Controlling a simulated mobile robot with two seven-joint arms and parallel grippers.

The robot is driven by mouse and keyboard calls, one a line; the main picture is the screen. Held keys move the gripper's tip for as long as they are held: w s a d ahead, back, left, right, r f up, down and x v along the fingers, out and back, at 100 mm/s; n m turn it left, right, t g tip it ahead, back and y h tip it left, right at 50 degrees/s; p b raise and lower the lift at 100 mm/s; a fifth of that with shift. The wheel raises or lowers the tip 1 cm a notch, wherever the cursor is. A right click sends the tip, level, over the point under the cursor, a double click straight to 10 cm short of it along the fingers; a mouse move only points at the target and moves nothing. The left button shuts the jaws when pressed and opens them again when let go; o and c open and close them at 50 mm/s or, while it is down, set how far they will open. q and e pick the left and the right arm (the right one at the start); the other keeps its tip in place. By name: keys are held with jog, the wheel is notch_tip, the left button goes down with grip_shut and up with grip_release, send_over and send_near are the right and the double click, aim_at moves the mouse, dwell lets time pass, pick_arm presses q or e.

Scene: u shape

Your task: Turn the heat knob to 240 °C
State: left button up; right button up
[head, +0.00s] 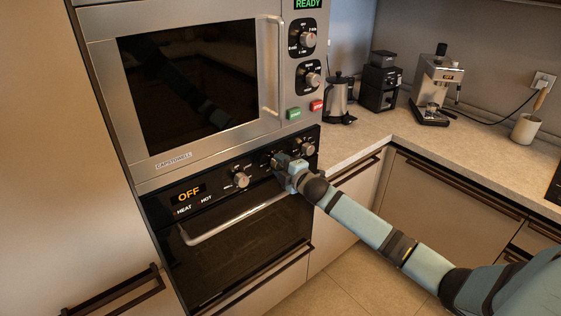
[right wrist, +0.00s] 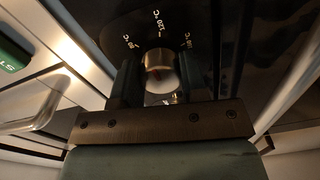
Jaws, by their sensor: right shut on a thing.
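The built-in oven has a black control panel (head: 212,186) with a display reading OFF. A silver knob (head: 240,180) is at its left and another (head: 306,148) at its right. My right gripper (head: 283,164) is at the middle knob and mostly hides it in the head view. In the right wrist view this heat knob (right wrist: 160,72) sits between the fingers of my gripper (right wrist: 160,84), which is shut on it. My left gripper is not in view.
The oven handle (head: 232,221) runs just below the knobs. A microwave (head: 185,160) above shows READY, with knobs and green and red buttons. A kettle (head: 338,100), a grinder (head: 379,84) and an espresso machine (head: 440,82) stand on the counter to the right.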

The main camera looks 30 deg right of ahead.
jog(key=m+p, duration=0.2)
jog(key=m, duration=0.2)
jog(key=shift+r+m, duration=0.1)
jog(key=shift+m, duration=0.2)
jog(key=m+p, duration=0.1)
jog(key=m, duration=0.3)
jog(key=shift+p, duration=0.3)
jog(key=m+p, duration=0.1)
jog(key=m, duration=0.3)
jog(key=shift+m+y, duration=0.3)
jog(key=shift+m, duration=0.1)
jog(key=m, duration=0.3)
jog(key=shift+m, duration=0.3)
jog(key=m, duration=0.4)
jog(key=shift+a+f+m, duration=0.1)
jog(key=shift+f+m, duration=0.1)
jog(key=shift+m, duration=0.1)
jog(key=m+b, duration=0.1)
jog(key=m, duration=0.3)
jog(key=shift+m, duration=0.3)
jog(key=m+b, duration=0.1)
jog(key=m, duration=0.4)
jog(key=shift+a, duration=0.1)
jog(key=m, duration=0.4)
jog(key=shift+r+m, duration=0.1)
jog(key=shift+m, duration=0.2)
